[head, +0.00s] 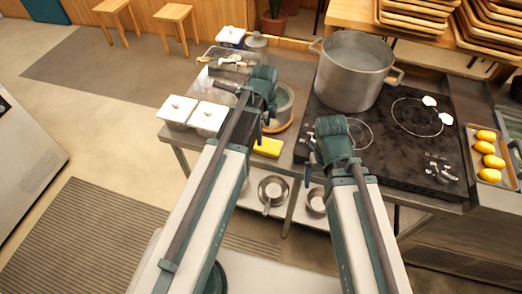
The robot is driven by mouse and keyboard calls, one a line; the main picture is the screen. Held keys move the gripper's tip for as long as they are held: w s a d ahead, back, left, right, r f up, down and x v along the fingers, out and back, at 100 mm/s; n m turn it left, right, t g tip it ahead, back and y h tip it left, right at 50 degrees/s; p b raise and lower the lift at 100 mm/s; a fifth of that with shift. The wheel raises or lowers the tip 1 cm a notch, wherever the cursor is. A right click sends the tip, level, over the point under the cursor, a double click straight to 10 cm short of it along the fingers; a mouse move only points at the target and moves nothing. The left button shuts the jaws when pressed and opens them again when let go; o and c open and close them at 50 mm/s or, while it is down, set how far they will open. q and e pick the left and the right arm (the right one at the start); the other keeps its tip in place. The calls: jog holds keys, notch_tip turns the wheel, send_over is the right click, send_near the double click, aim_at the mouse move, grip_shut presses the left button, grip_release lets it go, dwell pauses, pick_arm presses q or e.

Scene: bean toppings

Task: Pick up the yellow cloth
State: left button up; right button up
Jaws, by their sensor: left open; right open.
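The yellow cloth (267,147) is a small, bright, block-like piece. It lies on the grey counter (286,150) near its front edge, between my two arms. The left arm partly overlaps its left side. My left gripper (228,87) is open above the counter, farther back and to the left of the cloth, and looks empty. My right gripper (310,166) is open, to the right of the cloth near the counter's front edge. It is apart from the cloth in the picture and partly hidden by its own arm.
A large pot (350,75) stands on the black stove (390,150). A smaller pot (284,104) stands behind the cloth. White lidded containers (178,109) are at the left. A tray of yellow items (488,178) is at the right. Pans (272,190) sit on the lower shelf.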

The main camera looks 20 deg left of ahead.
pick_arm(q)
jog(key=shift+f+b, duration=0.4)
jog(key=shift+f, duration=0.5)
pick_arm(e)
jog(key=shift+f, duration=0.9)
pick_arm(q)
notch_tip(320, 180, down, 5)
jog(key=b, duration=0.5)
jog(key=shift+a+f, duration=0.1)
jog(key=shift+f, duration=0.05)
pick_arm(e)
notch_tip(320, 180, down, 5)
jog(key=shift+f, duration=0.1)
pick_arm(q)
jog(key=c, duration=1.3)
jog(key=shift+r, duration=0.2)
